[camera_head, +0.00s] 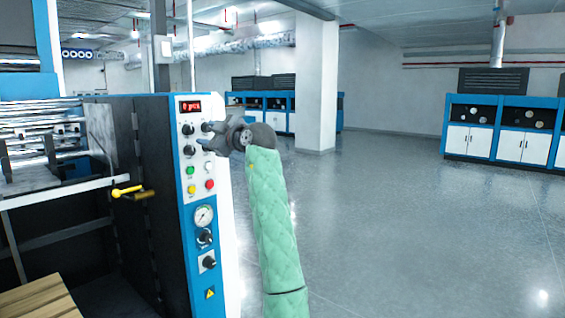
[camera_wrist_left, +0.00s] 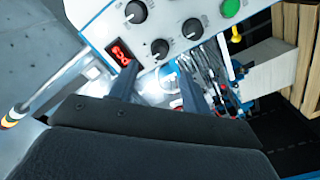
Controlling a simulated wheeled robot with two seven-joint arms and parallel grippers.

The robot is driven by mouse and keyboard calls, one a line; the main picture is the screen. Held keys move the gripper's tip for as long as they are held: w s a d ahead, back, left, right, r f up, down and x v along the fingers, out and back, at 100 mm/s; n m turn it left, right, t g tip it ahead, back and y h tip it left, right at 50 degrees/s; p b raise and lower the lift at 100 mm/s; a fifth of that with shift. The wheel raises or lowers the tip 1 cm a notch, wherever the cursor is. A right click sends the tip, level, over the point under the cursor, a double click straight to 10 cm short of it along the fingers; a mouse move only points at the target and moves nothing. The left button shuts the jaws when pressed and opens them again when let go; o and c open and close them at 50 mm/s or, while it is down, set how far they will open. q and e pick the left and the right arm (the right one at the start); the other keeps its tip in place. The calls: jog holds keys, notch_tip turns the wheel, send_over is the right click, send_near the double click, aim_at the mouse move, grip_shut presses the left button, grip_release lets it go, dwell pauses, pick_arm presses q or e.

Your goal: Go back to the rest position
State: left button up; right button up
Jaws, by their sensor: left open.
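My left gripper (camera_head: 208,136) is open in front of the upper part of a machine's control panel (camera_head: 196,238). Its arm, in a green quilted sleeve, rises from the bottom middle of the head view. In the left wrist view the two fingers of the left gripper (camera_wrist_left: 158,88) are spread apart with nothing held between them. Black knobs (camera_head: 188,130) and a red number display (camera_head: 191,107) are close to the fingers. I cannot tell whether a fingertip touches a knob. My right gripper is not in view.
The panel has green, red and yellow buttons (camera_head: 192,189) and a gauge (camera_head: 204,217). A yellow handle (camera_head: 127,192) sticks out at the machine's left. A wooden pallet (camera_head: 38,300) lies lower left. A white pillar (camera_head: 315,85) and blue cabinets (camera_head: 505,130) stand behind. The floor at right is clear.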

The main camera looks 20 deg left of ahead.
pick_arm(q)
jog(key=shift+m, duration=0.3)
